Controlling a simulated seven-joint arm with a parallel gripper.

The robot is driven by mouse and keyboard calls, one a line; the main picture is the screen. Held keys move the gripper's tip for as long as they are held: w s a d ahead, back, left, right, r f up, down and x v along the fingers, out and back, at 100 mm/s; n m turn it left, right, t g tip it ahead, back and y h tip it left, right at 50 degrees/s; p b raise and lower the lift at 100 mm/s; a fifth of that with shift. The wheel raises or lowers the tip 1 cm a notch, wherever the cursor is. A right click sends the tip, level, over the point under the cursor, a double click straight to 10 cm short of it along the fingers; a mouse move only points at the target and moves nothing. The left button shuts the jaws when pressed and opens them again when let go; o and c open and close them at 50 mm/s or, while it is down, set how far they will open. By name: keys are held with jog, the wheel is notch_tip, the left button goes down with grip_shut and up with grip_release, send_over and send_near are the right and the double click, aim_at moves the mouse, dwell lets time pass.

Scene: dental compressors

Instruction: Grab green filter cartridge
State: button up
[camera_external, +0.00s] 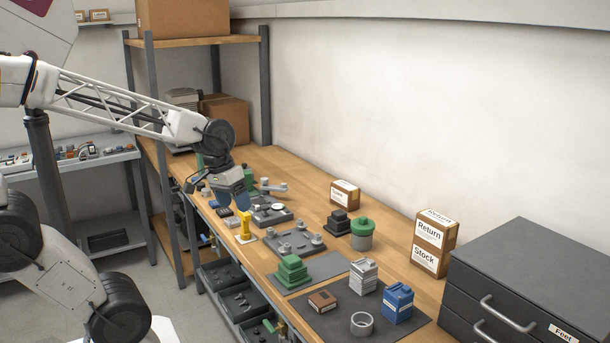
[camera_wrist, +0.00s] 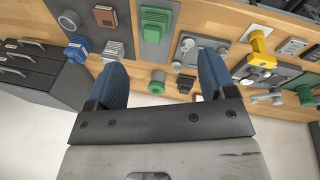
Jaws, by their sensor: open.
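A grey canister with a green lid (camera_external: 362,233) stands on the wooden bench toward the wall; it also shows between my fingers in the wrist view (camera_wrist: 157,82). A green ribbed, stepped block (camera_external: 291,270) sits on a grey mat nearer the front edge; it shows farther up in the wrist view (camera_wrist: 155,26). I cannot tell by look alone which one is the filter cartridge. My gripper (camera_external: 232,196) is open and empty, with blue fingers, above the bench's far part. Its fingertips (camera_wrist: 162,75) straddle the canister in the picture, apart from it.
A yellow part (camera_external: 245,228) and grey plates with fittings (camera_external: 292,242) lie left of the block. A grey part (camera_external: 363,276), blue block (camera_external: 398,302) and grey ring (camera_external: 361,323) stand right. Cartons (camera_external: 433,243) and dark drawers (camera_external: 540,275) bound the right end.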

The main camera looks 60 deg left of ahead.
jog(key=w+a+f+n+t+h, duration=0.1)
jog(key=w+a+n+h, duration=0.1)
jog(key=w+a+n, duration=0.45)
jog(key=w+a+f+n+t+h, duration=0.1)
jog(key=w+a+n+h, duration=0.2)
jog(key=w, duration=0.6)
jog(key=w+a+f+n+t, duration=0.2)
jog(key=w+a+n, duration=0.2)
jog(key=a, duration=0.4)
jog(key=w+a+f+n+t, duration=0.1)
jog(key=w+a+n, duration=0.3)
jog(key=a, duration=0.5)
jog(key=a+f+n+t+y, duration=0.2)
jog(key=a+f+n, duration=0.2)
jog(key=a, duration=0.7)
jog(key=a+f+n+t+y, duration=0.2)
jog(key=a+f+n, duration=0.2)
jog(key=a, duration=0.8)
jog(key=s+a+f+n+t+y, duration=0.1)
jog(key=a+f+n, duration=0.3)
jog(key=a, duration=0.8)
jog(key=shift+f+n+t+y, duration=0.2)
jog(key=shift+n+t, duration=0.15)
jog(key=shift+n, duration=0.3)
jog(key=shift+f+n+t+y, duration=0.2)
jog(key=shift+n+t, duration=0.15)
jog(key=shift+n, duration=0.25)
jog(key=shift+x, duration=1.3)
jog(key=shift+d, duration=0.1)
